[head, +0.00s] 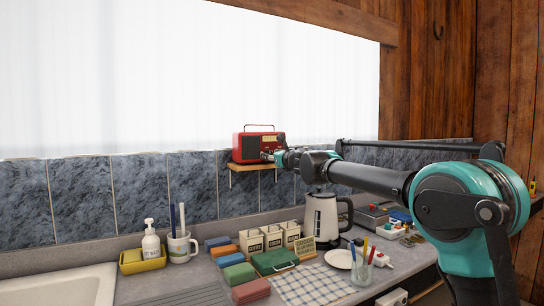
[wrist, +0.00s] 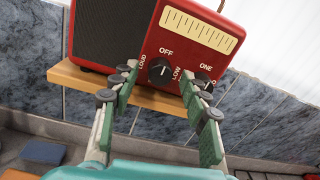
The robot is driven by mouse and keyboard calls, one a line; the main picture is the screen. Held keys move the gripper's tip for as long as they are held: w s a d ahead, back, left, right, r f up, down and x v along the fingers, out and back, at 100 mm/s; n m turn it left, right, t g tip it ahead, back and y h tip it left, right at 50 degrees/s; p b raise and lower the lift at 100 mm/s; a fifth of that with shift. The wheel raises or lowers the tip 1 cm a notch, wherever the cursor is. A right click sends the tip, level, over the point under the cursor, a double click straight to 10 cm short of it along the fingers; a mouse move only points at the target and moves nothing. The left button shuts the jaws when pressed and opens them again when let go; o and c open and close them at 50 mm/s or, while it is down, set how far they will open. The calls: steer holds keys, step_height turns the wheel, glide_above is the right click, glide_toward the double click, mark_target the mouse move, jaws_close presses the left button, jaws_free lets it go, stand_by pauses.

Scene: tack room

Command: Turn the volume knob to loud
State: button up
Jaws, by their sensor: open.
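The red radio (head: 250,146) sits on a small wooden shelf against the tiled wall. In the wrist view its front (wrist: 195,45) shows a dark speaker panel, a cream dial and two black knobs. The volume knob (wrist: 159,71) has OFF above it, LOW to its right and LOUD to its left. I cannot tell for sure where its pointer aims. My gripper (wrist: 160,84) is open, with one finger on each side of the volume knob in the picture. I see no clear contact. In the head view my gripper (head: 269,156) is in front of the radio's lower right.
The second knob (wrist: 203,82), marked ONE, is close by my right finger. The wooden shelf (wrist: 90,80) lies under the radio. Below are a kettle (head: 322,218), canisters, sponges and a mug (head: 181,246) on the counter. Tiled wall (head: 82,195) to the left is clear.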

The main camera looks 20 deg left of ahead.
steer(key=shift+c, duration=0.4)
jaws_close()
